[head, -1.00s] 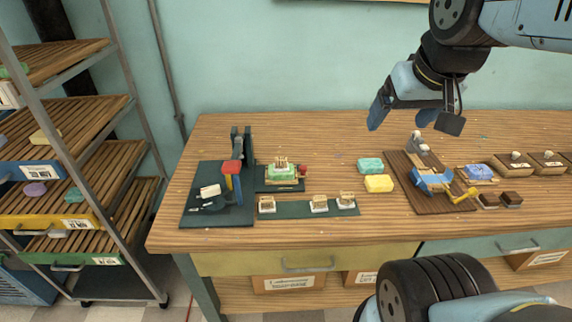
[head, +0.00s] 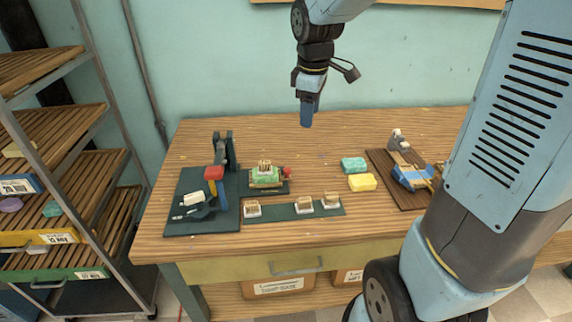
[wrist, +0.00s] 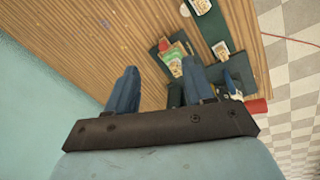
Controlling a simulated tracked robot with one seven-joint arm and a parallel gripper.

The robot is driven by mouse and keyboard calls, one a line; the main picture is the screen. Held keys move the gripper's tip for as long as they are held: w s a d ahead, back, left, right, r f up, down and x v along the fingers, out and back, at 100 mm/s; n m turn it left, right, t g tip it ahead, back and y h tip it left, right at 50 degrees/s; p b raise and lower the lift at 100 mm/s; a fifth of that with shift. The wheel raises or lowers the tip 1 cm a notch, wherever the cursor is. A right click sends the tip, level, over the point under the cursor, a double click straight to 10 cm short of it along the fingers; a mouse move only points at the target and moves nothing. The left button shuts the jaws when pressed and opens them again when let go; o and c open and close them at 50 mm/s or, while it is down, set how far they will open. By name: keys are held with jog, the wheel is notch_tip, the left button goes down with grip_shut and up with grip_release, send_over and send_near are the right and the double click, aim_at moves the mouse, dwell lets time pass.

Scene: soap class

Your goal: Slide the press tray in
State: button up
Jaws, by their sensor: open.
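The press (head: 222,150) stands at the left of the bench on a dark green base, with a red-topped blue lever (head: 214,174). To its right is the press tray (head: 284,188), a dark low tray with a red knob. It carries a green soap bar (head: 265,178) with a wooden stamp on top. In the wrist view the tray (wrist: 163,46) lies beyond my fingertips, with the press partly hidden behind the right finger. My gripper (head: 307,120) hangs open and empty above the back of the bench, apart from the tray; both fingers show in the wrist view (wrist: 160,68).
A dark green strip (head: 278,212) with several small stamps lies in front of the tray. Teal (head: 354,164) and yellow soap bars (head: 362,182) lie to the right, near a brown board (head: 384,170). A slatted rack (head: 65,175) stands left of the bench.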

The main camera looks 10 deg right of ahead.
aim_at(287, 169)
jog(key=w+a+f+n+g, duration=0.2)
jog(key=w+a+f+n, duration=0.35)
jog(key=f, duration=1.15)
jog(key=w+d+f, duration=0.1)
jog(key=f, duration=0.3)
jog(key=shift+f, duration=0.35)
jog(key=shift+s, duration=0.1)
jog(key=shift+c, duration=0.5)
grip_shut()
